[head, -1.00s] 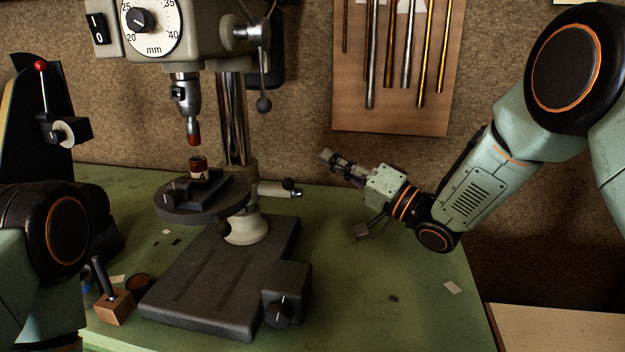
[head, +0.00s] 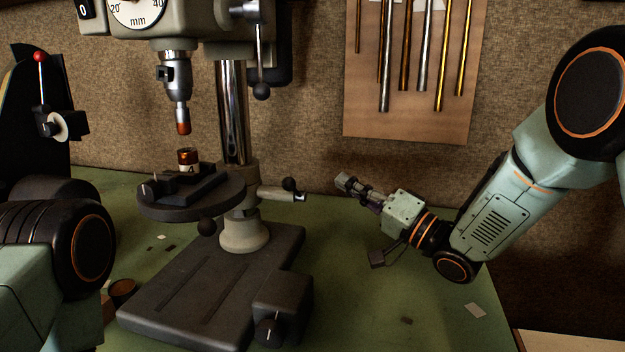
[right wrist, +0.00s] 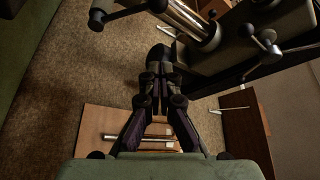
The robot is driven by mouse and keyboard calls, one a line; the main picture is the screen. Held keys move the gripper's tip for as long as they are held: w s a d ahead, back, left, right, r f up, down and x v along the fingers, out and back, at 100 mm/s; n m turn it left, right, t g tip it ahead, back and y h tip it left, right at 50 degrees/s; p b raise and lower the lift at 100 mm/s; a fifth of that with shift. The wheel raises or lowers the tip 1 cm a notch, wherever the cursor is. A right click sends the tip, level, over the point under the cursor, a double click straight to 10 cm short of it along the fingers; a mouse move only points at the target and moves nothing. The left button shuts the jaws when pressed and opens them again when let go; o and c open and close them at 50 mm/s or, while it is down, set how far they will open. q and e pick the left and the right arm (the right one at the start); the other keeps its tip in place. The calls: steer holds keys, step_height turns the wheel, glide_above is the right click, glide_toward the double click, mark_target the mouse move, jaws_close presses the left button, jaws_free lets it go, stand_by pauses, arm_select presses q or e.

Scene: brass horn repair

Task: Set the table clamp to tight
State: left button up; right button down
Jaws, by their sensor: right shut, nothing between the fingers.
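The table clamp (head: 282,193) is a light metal lever with a dark knob, sticking out to the right of the drill press column just above the foot collar. The round dark press table (head: 205,208) sits to its left and holds a small brown cylinder (head: 188,157) on a dark block. My right gripper (head: 342,180) is shut and empty, to the right of the lever and apart from it. In the right wrist view its fingers (right wrist: 160,58) meet with nothing between them. My left gripper is out of view; only part of that arm shows at left.
The drill chuck (head: 179,92) hangs above the cylinder. The heavy press base (head: 205,280) covers the middle of the green bench. Metal tubes hang on a wooden board (head: 400,125) behind. The bench right of the base is mostly clear, with small scraps (head: 475,310).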

step_height(320, 180, up, 2)
glide_above(295, 190)
steer(key=w+d, duration=0.1)
steer(key=d, duration=0.3)
steer(key=s+a+f, duration=0.2)
steer(key=shift+s, duration=0.3)
steer(key=shift+s+a, duration=0.15)
